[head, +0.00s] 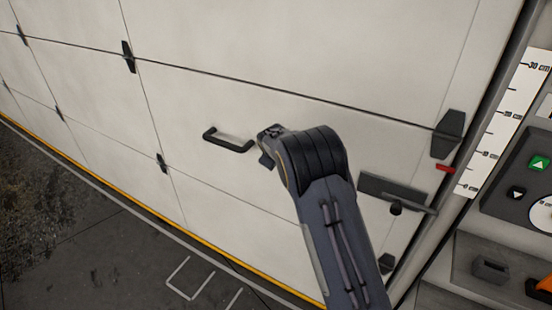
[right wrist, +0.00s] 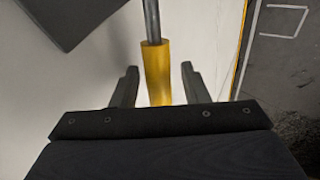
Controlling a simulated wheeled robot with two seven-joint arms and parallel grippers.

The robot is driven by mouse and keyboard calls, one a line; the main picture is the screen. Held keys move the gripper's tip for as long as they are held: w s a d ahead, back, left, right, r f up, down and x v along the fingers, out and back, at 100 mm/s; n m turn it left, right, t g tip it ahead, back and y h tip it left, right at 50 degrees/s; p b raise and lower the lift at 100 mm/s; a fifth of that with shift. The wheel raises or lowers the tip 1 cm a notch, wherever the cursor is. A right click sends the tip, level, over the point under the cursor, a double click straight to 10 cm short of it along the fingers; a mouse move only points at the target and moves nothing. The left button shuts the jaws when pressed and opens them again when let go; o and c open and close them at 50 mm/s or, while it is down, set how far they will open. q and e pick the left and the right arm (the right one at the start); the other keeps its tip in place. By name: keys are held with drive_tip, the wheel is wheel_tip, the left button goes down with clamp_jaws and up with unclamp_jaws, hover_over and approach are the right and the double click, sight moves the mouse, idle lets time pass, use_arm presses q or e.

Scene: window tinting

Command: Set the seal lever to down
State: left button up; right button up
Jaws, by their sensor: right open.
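In the right wrist view a lever with a yellow grip (right wrist: 157,75) on a grey metal rod (right wrist: 151,18) stands against the pale door; it looks like the seal lever. My right gripper (right wrist: 159,68) is open, with one finger on each side of the yellow grip. The grip's lower end is hidden behind the gripper body, and I cannot tell whether the fingers touch it. In the head view my right arm reaches up over the door, and the yellow grip and the fingertips are hidden. My left gripper is in neither view.
The large pale sectional door (head: 230,80) has a black pull handle (head: 228,142) and a dark latch plate (head: 396,191). A ruler strip (head: 506,118) and a grey control panel (head: 510,170) with a green button stand at right. Dark floor (head: 75,235) lies at lower left.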

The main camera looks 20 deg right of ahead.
drive_tip(key=b+v, duration=0.2)
drive_tip(key=v, duration=0.5)
drive_tip(key=shift+s+r, duration=0.25)
drive_tip(key=s+r+m+g+y, duration=0.1)
drive_tip(key=s+r+m+y, duration=0.15)
drive_tip(key=s, duration=0.85)
drive_tip(key=s+r+m+y, duration=0.2)
drive_tip(key=s+m+y, duration=0.1)
drive_tip(key=s, duration=0.8)
drive_tip(key=s+a+f+m+y, duration=0.1)
drive_tip(key=s+a, duration=0.2)
drive_tip(key=s, duration=0.7)
drive_tip(key=s+a+f+m, duration=0.1)
drive_tip(key=s+a, duration=0.3)
drive_tip(key=s, duration=0.6)
drive_tip(key=shift+s+a+f+m+y, duration=0.2)
drive_tip(key=shift+s+a+m+y, duration=0.05)
drive_tip(key=shift+a+m+y, duration=0.1)
